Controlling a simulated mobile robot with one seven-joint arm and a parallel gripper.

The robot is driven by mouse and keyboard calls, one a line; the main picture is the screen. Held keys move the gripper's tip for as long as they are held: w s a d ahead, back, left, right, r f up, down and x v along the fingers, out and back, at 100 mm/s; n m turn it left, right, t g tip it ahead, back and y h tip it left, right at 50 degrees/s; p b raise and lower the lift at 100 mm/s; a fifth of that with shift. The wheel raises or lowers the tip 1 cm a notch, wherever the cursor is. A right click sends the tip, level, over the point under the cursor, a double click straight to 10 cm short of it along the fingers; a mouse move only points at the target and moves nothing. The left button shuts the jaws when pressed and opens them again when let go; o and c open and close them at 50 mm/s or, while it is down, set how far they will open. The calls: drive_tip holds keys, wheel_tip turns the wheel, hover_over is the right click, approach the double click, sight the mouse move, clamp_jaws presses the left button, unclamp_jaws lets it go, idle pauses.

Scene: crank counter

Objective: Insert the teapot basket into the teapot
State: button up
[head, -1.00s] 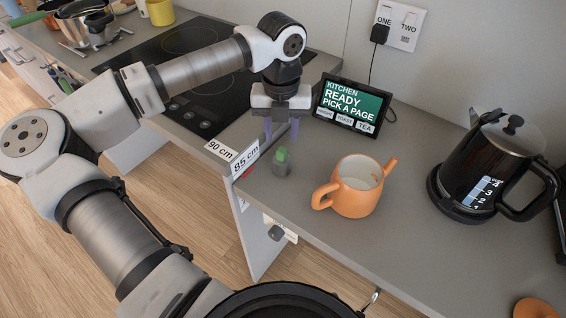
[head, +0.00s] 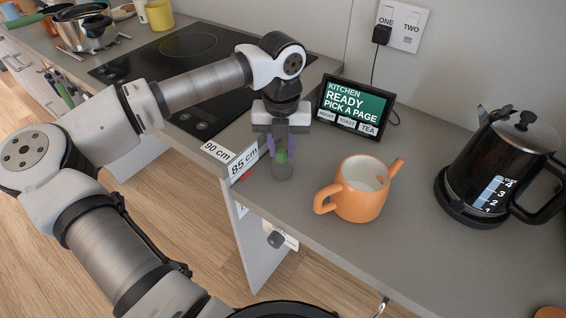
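The orange teapot (head: 352,203) stands upright and lidless on the grey counter, its spout to the right and its handle to the left. The small grey cylinder with a green top, which looks like the teapot basket (head: 282,171), stands upright on the counter left of the teapot. My gripper (head: 281,150) points down over the basket, with its purple fingers on either side of the green top. I cannot tell whether the fingers press on it or stand a little apart. The teapot's mouth is open and pale inside.
A black kettle (head: 492,165) stands on the right of the counter. A tablet screen (head: 354,106) stands behind the teapot, near the wall. A black cooktop (head: 190,60) lies at the left. The counter's front edge is close to the basket. Counter between basket and teapot is clear.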

sight(281, 151)
drive_tip(key=shift+r+p, duration=1.9)
drive_tip(key=shift+r, duration=2.15)
drive_tip(key=shift+s+f, duration=0.1)
